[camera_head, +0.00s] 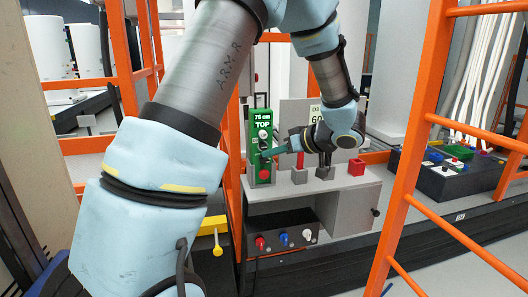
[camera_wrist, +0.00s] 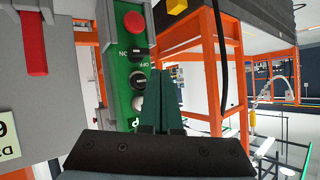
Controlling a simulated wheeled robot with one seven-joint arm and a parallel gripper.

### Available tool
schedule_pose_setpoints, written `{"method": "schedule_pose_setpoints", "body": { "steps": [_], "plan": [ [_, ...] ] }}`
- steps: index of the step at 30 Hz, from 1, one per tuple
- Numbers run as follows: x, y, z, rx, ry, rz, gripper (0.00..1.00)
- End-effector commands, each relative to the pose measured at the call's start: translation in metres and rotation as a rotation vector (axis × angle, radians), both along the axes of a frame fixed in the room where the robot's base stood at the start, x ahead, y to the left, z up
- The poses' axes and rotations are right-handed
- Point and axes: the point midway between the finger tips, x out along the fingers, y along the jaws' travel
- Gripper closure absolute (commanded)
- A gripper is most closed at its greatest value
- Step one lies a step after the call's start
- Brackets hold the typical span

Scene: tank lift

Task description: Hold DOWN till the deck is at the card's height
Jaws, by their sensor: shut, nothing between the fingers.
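The green control box (camera_head: 251,150) stands upright left of my gripper (camera_head: 270,153) in the head view. I cannot identify the deck for certain.
Orange frames (camera_head: 410,150) stand close on the right and left.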

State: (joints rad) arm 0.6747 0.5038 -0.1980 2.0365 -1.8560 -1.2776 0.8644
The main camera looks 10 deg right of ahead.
Motion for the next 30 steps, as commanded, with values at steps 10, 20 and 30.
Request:
{"method": "schedule_pose_setpoints", "body": {
  "steps": [10,20,30],
  "plan": [
    [0.018,0.002,0.002,0.001,0.000,-0.001,1.00],
    [0.018,0.002,0.001,0.001,0.000,-0.001,1.00],
    [0.018,0.002,0.002,0.001,0.000,-0.002,1.00]
  ]
}}
